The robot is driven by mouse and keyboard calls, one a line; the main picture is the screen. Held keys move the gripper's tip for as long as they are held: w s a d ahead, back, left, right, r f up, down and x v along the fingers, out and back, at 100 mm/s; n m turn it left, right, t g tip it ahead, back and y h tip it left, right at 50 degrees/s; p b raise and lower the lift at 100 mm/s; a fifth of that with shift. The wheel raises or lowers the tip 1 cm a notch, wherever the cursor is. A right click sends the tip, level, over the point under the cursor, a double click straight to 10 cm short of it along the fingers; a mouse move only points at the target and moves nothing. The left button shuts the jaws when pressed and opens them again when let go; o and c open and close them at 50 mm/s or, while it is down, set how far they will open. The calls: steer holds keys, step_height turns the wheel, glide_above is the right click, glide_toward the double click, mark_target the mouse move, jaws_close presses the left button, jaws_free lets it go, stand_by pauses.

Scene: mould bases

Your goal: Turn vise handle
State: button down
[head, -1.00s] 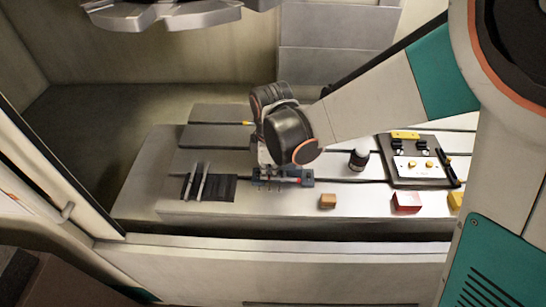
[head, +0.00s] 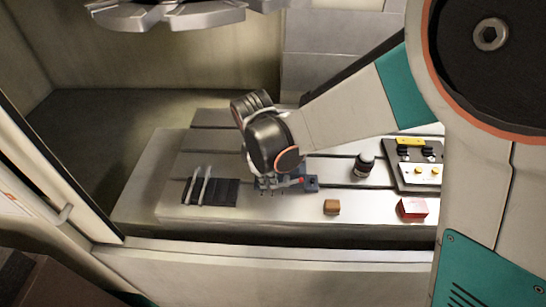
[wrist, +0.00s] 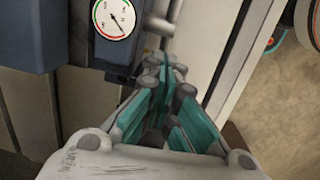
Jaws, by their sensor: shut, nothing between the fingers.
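The small blue-grey vise (head: 312,184) sits on the slotted metal table, with a red-tipped bar (head: 300,181) along its front. My gripper hangs over its left part and hides much of it; the fingers barely show in the head view. In the wrist view, the blue vise body (wrist: 40,35) with a round dial gauge (wrist: 115,18) is at the upper left. Grey metal rods (wrist: 155,24) stick out beside it, possibly the handle. My gripper (wrist: 166,68), with teal finger pads, is shut and empty just below these rods. I cannot tell whether it touches them.
A black mat with metal bars (head: 210,190) lies left of the vise. An orange-brown block (head: 331,207), a red block (head: 412,208) and a dark cylinder (head: 364,165) are to its right. A fixture plate (head: 405,180) stands further right. A machine head (head: 165,12) hangs above.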

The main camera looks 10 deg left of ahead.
steer(key=shift+a+f+b, duration=0.2)
steer(key=shift+f+b, duration=0.5)
steer(key=shift+f, duration=0.25)
steer(key=shift+d+f+b, duration=0.1)
steer(key=shift+f+b, duration=0.4)
steer(key=shift+f, duration=0.15)
steer(key=shift+f, duration=0.1)
